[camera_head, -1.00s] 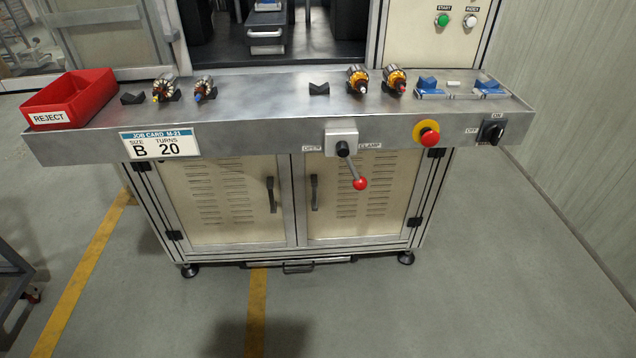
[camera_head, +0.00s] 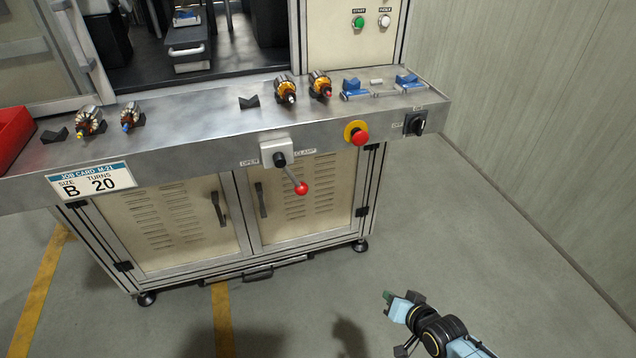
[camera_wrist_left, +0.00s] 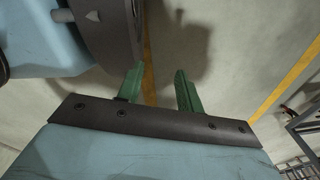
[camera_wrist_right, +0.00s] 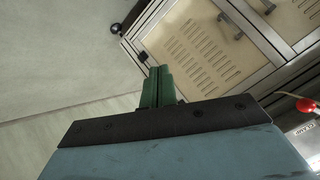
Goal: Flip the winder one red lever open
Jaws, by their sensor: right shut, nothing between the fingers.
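The red-knobbed lever (camera_head: 301,188) hangs from its pivot on a grey box (camera_head: 277,151) on the front edge of the bench. It points down and to the right, toward the CLAMP label; the OPEN label is left of the box. The red knob also shows at the right edge of the right wrist view (camera_wrist_right: 307,105). My right gripper (camera_head: 389,298) is low at the lower right of the head view, apart from the lever. Its green fingers are together and empty in the right wrist view (camera_wrist_right: 158,88). My left gripper (camera_wrist_left: 160,90) shows spread green fingers with only floor between them.
A red emergency stop button (camera_head: 360,137) and a black rotary switch (camera_head: 415,124) sit right of the lever on the bench front. Armatures (camera_head: 286,91) and blue holders (camera_head: 355,90) stand on the bench top. Cabinet doors (camera_head: 300,205) are below. The floor in front is clear.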

